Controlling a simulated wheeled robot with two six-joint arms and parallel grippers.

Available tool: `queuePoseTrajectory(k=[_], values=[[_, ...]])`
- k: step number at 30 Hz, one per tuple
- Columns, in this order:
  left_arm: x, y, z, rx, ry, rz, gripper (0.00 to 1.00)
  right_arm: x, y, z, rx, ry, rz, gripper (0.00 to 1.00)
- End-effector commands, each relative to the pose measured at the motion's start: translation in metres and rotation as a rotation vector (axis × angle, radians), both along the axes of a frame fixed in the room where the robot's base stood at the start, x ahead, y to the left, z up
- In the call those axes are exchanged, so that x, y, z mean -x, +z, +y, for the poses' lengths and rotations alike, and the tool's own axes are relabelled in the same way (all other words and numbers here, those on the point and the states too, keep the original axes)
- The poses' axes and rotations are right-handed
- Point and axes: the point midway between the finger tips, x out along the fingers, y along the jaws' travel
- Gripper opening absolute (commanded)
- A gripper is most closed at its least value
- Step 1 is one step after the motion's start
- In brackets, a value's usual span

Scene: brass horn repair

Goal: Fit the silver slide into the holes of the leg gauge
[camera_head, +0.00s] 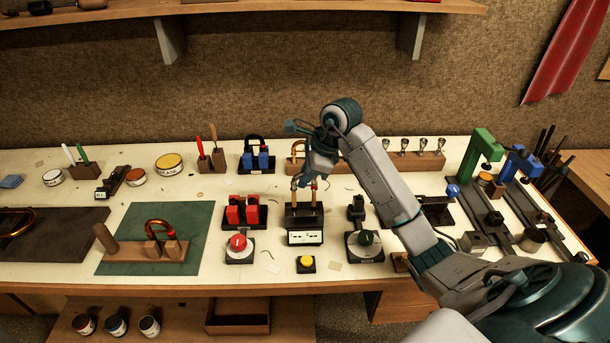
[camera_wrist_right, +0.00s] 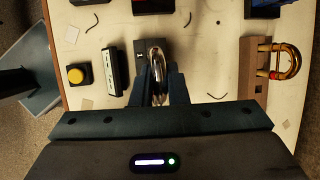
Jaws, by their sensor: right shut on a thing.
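My right gripper (camera_head: 312,180) is shut on the silver slide, directly above the leg gauge. In the right wrist view the slide (camera_wrist_right: 155,58) shows as a shiny silver U-bend between the fingers (camera_wrist_right: 157,85). In the head view its legs (camera_head: 318,194) look brassy and point down at the gauge. The leg gauge (camera_head: 304,222) is a dark block with a pale display (camera_head: 305,237) in front; the display also shows in the wrist view (camera_wrist_right: 112,70). The leg tips meet the block's top in the picture; I cannot tell whether they are in the holes. My left gripper is out of view.
A yellow button (camera_head: 306,263) stands in front of the gauge. Red blocks (camera_head: 242,210) stand left of it, a green-knobbed device (camera_head: 364,243) right. Behind is a wooden block with a brass slide (camera_wrist_right: 287,62). A green mat (camera_head: 190,262) lies further left.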

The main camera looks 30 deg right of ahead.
Motion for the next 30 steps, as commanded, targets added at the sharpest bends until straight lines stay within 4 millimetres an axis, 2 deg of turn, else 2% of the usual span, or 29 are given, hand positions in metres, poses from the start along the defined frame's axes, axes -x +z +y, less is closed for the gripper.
queuePoseTrajectory(k=[30], values=[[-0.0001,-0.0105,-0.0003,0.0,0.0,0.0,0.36,0.0,-0.0005,0.0,0.0,0.0,-0.001,0.0]])
